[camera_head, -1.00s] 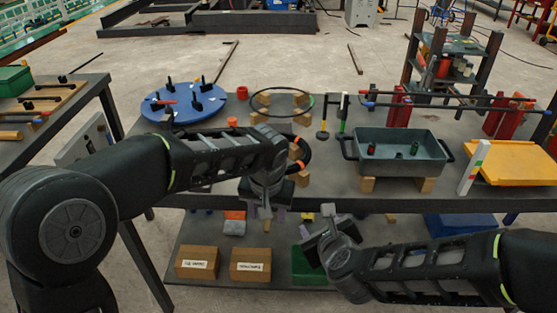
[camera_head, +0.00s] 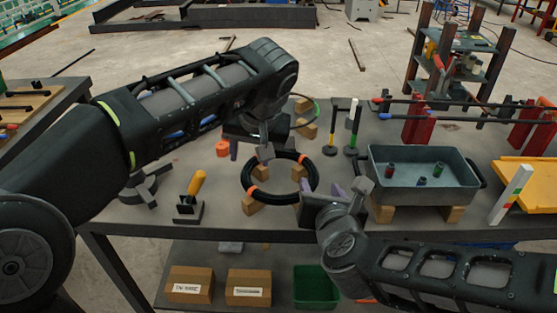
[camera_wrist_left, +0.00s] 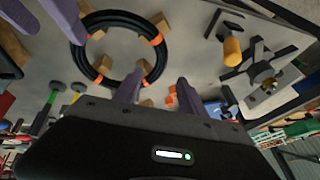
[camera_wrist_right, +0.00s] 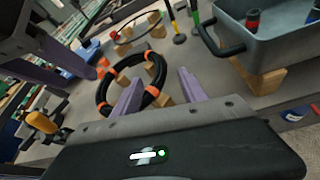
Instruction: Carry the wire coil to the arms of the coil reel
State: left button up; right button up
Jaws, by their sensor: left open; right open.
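The wire coil (camera_head: 283,200) is a thick black ring with orange bands. It lies on wooden blocks near the table's front edge. My left gripper (camera_head: 250,152) is open just beyond the coil's far left rim; the coil also shows in the left wrist view (camera_wrist_left: 106,80). My right gripper (camera_head: 348,190) is open, just right of the coil. In the right wrist view the coil (camera_wrist_right: 102,92) lies by the left finger, and nothing is between the fingers.
A thinner ring (camera_head: 317,110) lies on blocks behind my left wrist. Two upright tools (camera_head: 351,130) and a grey tray (camera_head: 420,195) on blocks stand to the right. Boxes (camera_head: 190,285) sit on the lower shelf.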

aim_at(247, 169)
pick_arm(q)
jog(key=shift+w, duration=0.4)
pick_arm(e)
jog(key=shift+w, duration=0.45)
pick_arm(q)
jog(key=shift+s, duration=0.1)
pick_arm(e)
jog(key=shift+s, duration=0.1)
pick_arm(q)
jog(key=shift+x, duration=3.95)
pick_arm(e)
jog(key=shift+x, duration=3.9)
jog(key=shift+a, duration=0.1)
pick_arm(q)
jog(key=shift+r, duration=0.1)
jog(key=shift+c, duration=0.6)
pick_arm(e)
jog(key=shift+c, duration=0.5)
pick_arm(q)
grip_shut()
pick_arm(e)
grip_shut()
